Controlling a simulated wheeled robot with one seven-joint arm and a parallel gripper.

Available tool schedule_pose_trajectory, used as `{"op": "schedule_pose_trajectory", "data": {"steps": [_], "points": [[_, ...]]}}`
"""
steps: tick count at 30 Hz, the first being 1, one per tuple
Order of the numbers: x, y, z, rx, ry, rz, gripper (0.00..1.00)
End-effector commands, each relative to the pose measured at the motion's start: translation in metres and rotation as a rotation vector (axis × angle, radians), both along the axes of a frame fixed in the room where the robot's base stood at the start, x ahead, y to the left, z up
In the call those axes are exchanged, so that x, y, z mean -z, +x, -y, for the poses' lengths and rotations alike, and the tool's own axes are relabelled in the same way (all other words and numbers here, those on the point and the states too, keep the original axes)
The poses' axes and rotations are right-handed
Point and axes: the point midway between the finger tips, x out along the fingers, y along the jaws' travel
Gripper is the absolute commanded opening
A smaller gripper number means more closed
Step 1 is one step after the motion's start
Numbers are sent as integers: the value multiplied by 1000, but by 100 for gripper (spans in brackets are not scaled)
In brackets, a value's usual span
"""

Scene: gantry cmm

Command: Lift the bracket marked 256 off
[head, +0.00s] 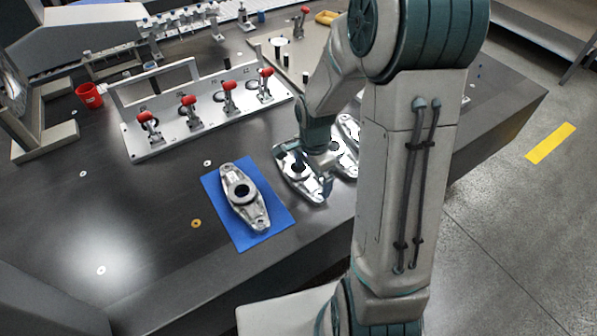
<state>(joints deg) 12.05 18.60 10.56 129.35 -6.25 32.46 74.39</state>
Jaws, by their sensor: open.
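Several metal brackets with round bores are in the head view, but I cannot read the number 256 on any of them. One bracket (232,174) lies on a blue mat (272,228). Another bracket (286,160) lies to its right, partly behind my gripper. More bracket parts (348,168) show farther right, partly hidden by my arm. My gripper (327,190) points down over the right end of the middle bracket, open. Its fingertips are small here, and I cannot tell whether they touch a bracket.
A white fixture plate (160,146) with several red-handled toggle clamps stands behind the brackets. A red cup (90,95) is at the left. Another plate (262,38) with a red clamp is at the back. The dark table (130,225) is mostly clear at front left.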

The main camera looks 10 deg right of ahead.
Motion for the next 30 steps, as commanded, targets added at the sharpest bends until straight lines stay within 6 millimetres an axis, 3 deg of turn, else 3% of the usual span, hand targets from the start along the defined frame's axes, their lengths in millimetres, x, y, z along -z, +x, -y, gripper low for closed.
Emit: {"op": "schedule_pose_trajectory", "data": {"steps": [9, 18, 19, 24, 30], "points": [[42, -2, 3, 0, 0, -2, 100], [47, -1, 2, -1, 0, 1, 100], [47, -1, 2, -1, 0, 1, 97], [47, -1, 2, -1, 0, 1, 51], [46, -1, 2, -1, 0, 3, 51]]}}
